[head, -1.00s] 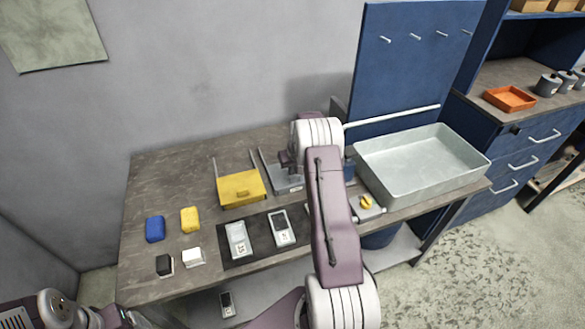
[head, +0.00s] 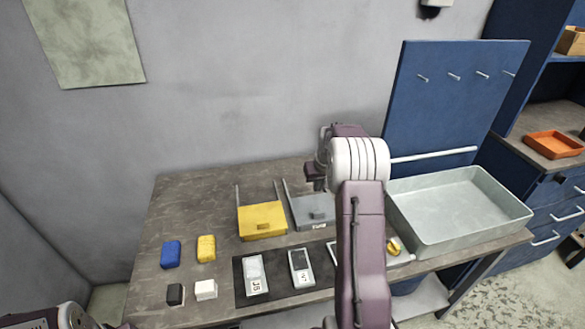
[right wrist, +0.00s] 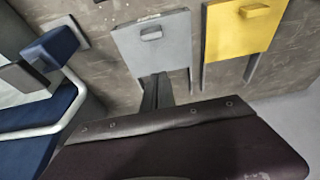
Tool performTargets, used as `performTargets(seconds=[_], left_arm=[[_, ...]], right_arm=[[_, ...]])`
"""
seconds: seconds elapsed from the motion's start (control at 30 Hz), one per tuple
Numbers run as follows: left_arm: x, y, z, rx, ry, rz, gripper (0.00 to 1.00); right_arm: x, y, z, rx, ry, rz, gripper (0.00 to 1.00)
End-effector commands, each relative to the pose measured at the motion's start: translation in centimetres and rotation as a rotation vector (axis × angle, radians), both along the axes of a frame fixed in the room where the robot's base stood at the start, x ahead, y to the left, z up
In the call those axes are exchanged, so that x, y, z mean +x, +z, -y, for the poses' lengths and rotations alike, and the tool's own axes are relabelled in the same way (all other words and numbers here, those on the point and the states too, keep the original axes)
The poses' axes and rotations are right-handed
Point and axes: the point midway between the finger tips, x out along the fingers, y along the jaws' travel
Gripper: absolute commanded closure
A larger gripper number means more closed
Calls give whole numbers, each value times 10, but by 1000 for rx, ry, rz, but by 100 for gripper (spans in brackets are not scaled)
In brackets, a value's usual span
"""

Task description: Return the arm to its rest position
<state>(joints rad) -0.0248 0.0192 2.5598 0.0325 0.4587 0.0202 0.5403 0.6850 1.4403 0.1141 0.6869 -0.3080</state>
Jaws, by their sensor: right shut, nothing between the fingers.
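My right arm rises from the bottom of the head view and bends over the table (head: 215,292). Its gripper (head: 317,180) is partly hidden by the wrist, near the grey bracket (head: 312,207). In the right wrist view the dark fingers (right wrist: 156,92) are together with nothing between them. The grey bracket plate (right wrist: 152,42) lies just beyond them in that picture, and the yellow bracket (right wrist: 238,35) is to its right. Of my left arm only a link shows at the bottom left of the head view; its gripper is out of the picture.
A large grey tray (head: 410,236) stands right of my arm, before a blue pegboard (head: 440,110). A dark mat (head: 276,280) holds labelled devices. Blue (head: 171,254) and yellow (head: 206,249) blocks stand at the left. The table's back left is clear.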

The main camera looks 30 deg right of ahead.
Motion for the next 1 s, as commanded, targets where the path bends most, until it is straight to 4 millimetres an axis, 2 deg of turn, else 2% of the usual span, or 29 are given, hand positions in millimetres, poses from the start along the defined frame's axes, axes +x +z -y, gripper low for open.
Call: performTargets(seconds=[0.17,0.27,0.37,0.43,0.5,0.57,0.6,0.67,0.7,0.8,0.83,0.93,0.97,1.0], left_arm=[[0,0,0,0,0,0,24],[0,0,0,0,0,0,24],[0,0,0,0,0,0,24],[0,0,0,0,0,0,24],[0,0,0,0,0,0,24],[0,0,0,0,0,0,24],[0,0,0,0,0,0,24],[0,0,0,0,0,0,24],[0,0,0,0,0,0,24],[0,0,0,0,0,0,24],[0,0,0,0,0,0,24],[0,0,0,0,0,0,24],[0,0,0,0,0,0,24],[0,0,0,0,0,0,24]], right_arm=[[1,0,-1,0,3,0,100],[13,11,-19,-10,44,19,100],[31,43,-63,-32,136,63,100],[22,57,-113,-30,226,56,100],[-1,60,-162,-22,308,34,100],[-32,57,-200,-12,365,5,100],[-57,52,-222,-3,395,-20,100],[-98,40,-247,10,424,-63,100],[-126,31,-257,17,433,-93,100],[-186,7,-265,36,410,-169,100],[-199,0,-264,41,393,-191,100],[-228,-16,-261,55,344,-243,100],[-233,-19,-260,57,327,-250,100],[-228,-18,-260,59,303,-233,100]])
